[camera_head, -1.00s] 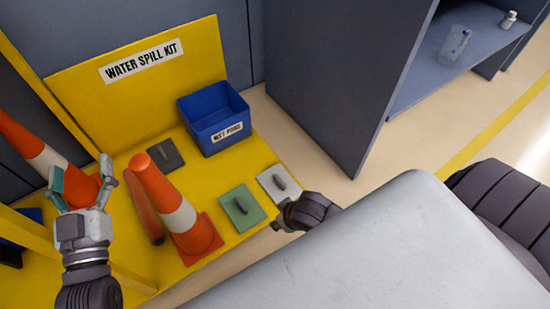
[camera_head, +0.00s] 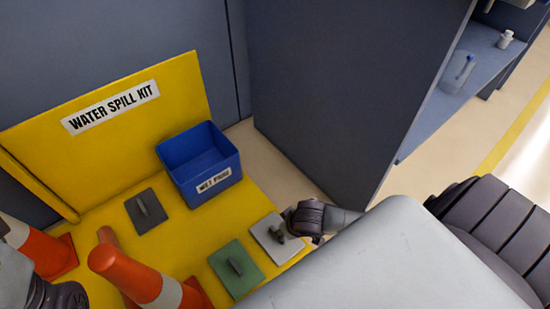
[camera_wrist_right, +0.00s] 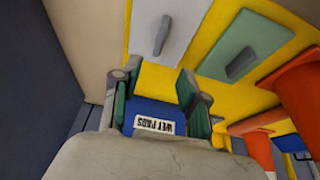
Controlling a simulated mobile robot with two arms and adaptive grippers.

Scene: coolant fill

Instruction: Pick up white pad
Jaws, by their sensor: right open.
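The white pad (camera_head: 266,226), a light grey-white square with a raised handle, lies flat on the yellow base near its right edge. It also shows in the right wrist view (camera_wrist_right: 178,42). My right gripper (camera_head: 279,237) hangs over the pad's right part in the head view, its fingers mostly hidden by the wrist. In the right wrist view my right gripper (camera_wrist_right: 158,92) is open, with green finger pads apart and nothing between them. The white pad is apart from the fingers there. Part of my left arm shows at the lower left; its fingers are out of view.
A green pad (camera_head: 225,274) lies beside the white pad, and a dark grey pad (camera_head: 142,224) farther left. A blue bin (camera_head: 184,182) marked "WET PADS" stands behind. Orange cones (camera_head: 130,272) stand at the lower left. A dark cabinet (camera_head: 340,90) rises at right.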

